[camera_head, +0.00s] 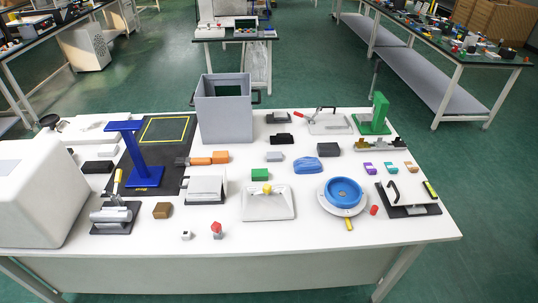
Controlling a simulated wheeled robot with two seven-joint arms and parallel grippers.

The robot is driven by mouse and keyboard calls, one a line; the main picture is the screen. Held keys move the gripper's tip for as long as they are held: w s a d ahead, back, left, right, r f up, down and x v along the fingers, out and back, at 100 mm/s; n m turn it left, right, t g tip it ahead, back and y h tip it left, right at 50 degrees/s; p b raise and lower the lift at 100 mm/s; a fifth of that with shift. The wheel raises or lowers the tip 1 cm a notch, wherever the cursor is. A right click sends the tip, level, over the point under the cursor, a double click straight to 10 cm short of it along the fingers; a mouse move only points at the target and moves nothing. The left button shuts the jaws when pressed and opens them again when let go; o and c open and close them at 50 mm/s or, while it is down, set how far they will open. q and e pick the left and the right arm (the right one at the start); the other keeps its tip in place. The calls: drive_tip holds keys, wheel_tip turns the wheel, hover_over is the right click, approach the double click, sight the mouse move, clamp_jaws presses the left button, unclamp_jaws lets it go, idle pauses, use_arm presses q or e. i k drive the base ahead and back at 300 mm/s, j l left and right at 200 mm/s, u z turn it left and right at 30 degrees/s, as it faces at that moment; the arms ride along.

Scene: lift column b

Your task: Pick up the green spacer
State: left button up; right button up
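A small green block (260,174), which looks like the green spacer, lies near the middle of the white table (330,245). It sits just behind a pale plate with a yellow knob (268,203). Nothing covers its top. A larger green stand (375,116) is at the back right and has a different, upright shape. Neither of my grippers is in view.
A grey bin (224,112) stands tall behind the block. A blue stand (140,155) rises on a dark mat at the left. A blue round dish (343,192) and a blue lump (307,165) lie to the right. Bare table shows along the front.

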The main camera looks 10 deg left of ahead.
sight(257, 174)
drive_tip(key=i+l+u, duration=0.3)
drive_tip(key=i+l, duration=0.15)
drive_tip(key=l, duration=0.2)
drive_tip(key=i+l+u, duration=0.15)
drive_tip(key=l, duration=0.2)
drive_tip(key=i, duration=0.05)
